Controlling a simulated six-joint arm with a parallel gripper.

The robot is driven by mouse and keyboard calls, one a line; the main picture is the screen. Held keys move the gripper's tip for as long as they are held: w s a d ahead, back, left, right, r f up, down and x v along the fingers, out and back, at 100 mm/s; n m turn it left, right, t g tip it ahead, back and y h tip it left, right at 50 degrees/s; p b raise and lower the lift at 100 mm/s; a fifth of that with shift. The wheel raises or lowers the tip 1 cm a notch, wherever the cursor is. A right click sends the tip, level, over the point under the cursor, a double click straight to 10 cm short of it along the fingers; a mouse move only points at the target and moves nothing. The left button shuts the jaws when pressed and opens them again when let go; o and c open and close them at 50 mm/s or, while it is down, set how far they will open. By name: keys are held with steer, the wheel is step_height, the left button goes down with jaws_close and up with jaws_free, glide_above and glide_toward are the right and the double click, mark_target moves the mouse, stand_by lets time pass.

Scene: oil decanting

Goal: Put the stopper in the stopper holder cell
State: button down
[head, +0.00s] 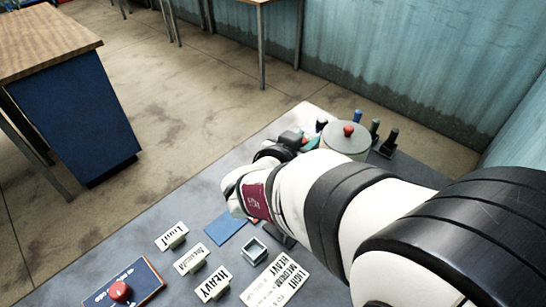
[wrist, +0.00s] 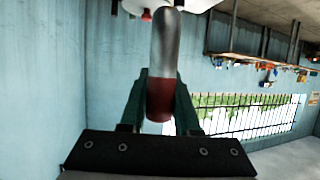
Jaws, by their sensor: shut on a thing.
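My gripper (wrist: 161,95) is shut on a cylinder (wrist: 165,50) with a grey length and a dark red end, held between two green fingers. I cannot tell whether this cylinder is the stopper or a tube that bears it. In the head view my gripper (head: 299,140) is at the far part of the table, just left of a round grey drum with a red knob (head: 348,130). A small open square holder (head: 254,250), perhaps the stopper holder cell, stands on the near table beside a blue mat (head: 226,230). My arm hides part of the table.
Upright blue, green and black pieces (head: 375,129) stand around the drum. Standing label cards, one reading HEAVY (head: 211,285), a flat printed sheet (head: 277,281) and a blue panel with a red button (head: 121,291) lie nearer.

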step_height(320, 180, up, 8)
steer(key=s+n+y, duration=0.1)
steer(key=s+y, duration=0.1)
steer(key=s+a+f, duration=0.1)
steer(key=a+f, duration=0.2)
steer(key=f, duration=0.7)
steer(key=s+a+f+h, duration=0.1)
steer(key=s+a+f, duration=0.1)
steer(key=f, duration=0.8)
steer(key=s+a+f+m+h, duration=0.1)
steer(key=a+f, duration=0.4)
steer(key=f, duration=0.6)
steer(key=shift+s, duration=0.6)
steer(key=shift+f, duration=0.1)
steer(key=c, duration=0.6)
jaws_free()
steer(key=shift+c, duration=0.2)
